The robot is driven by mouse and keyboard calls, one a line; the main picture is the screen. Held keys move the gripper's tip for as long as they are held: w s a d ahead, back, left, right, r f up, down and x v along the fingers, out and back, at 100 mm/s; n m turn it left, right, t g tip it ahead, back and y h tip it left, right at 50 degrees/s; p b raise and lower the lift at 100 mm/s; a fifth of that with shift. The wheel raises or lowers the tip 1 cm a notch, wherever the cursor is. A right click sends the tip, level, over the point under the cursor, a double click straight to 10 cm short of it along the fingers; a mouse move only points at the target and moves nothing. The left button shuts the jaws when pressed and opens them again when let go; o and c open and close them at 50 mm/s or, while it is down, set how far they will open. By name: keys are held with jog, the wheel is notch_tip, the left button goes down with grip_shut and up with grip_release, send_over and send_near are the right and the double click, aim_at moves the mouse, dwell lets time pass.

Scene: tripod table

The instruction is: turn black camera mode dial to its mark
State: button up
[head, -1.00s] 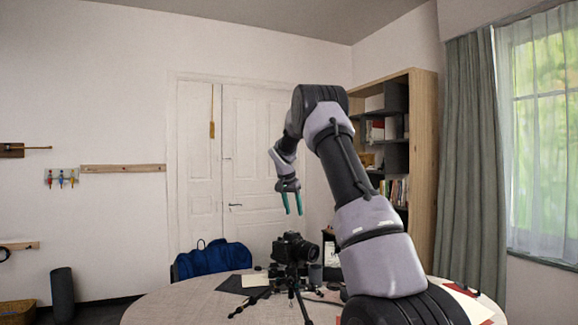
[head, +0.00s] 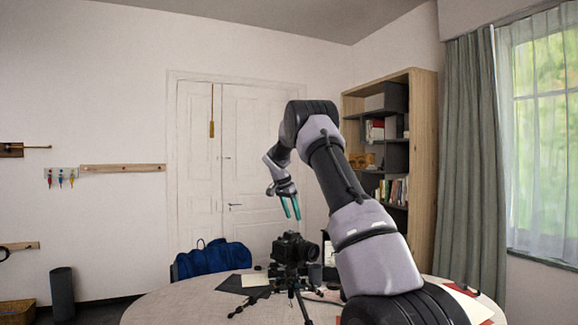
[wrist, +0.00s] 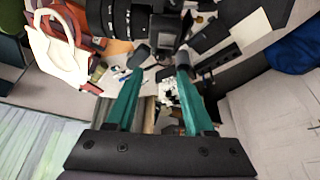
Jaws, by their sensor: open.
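The fingers are open and empty in the wrist view (wrist: 160,75). There the camera's black lens (wrist: 130,17) shows at the top edge, beyond the fingertips. The mode dial and its mark are too small or cut off to make out.
The round table (head: 165,303) carries dark and white sheets and small items around the tripod legs. A blue bag (head: 212,258) sits behind the table at left. A bookshelf (head: 425,150) stands at the back right. The air around my gripper is clear.

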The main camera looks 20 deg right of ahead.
jog(key=s+a+r+n+y, duration=0.2)
jog(key=s+r, duration=0.4)
jog(key=r, duration=0.3)
jog(key=s+a+r+n+y, duration=0.2)
jog(key=s+a+r, duration=0.2)
jog(key=s+r, duration=0.3)
notch_tip(320, 180, up, 4)
jog(key=shift+s+a+f+n+t+y, duration=0.2)
jog(key=shift+a+n+t+y, duration=0.1)
jog(key=shift+a+t, duration=0.1)
jog(key=shift+d, duration=0.1)
jog(key=w+d+f+m+g, duration=0.1)
jog(key=w+d+f, duration=0.4)
jog(key=w+f, duration=0.3)
jog(key=w+d+f+g, duration=0.2)
jog(key=w+d+f, duration=0.3)
jog(key=w+f, duration=0.25)
jog(key=f, duration=1)
jog(key=shift+s+f, duration=0.25)
jog(key=shift+f, duration=0.1)
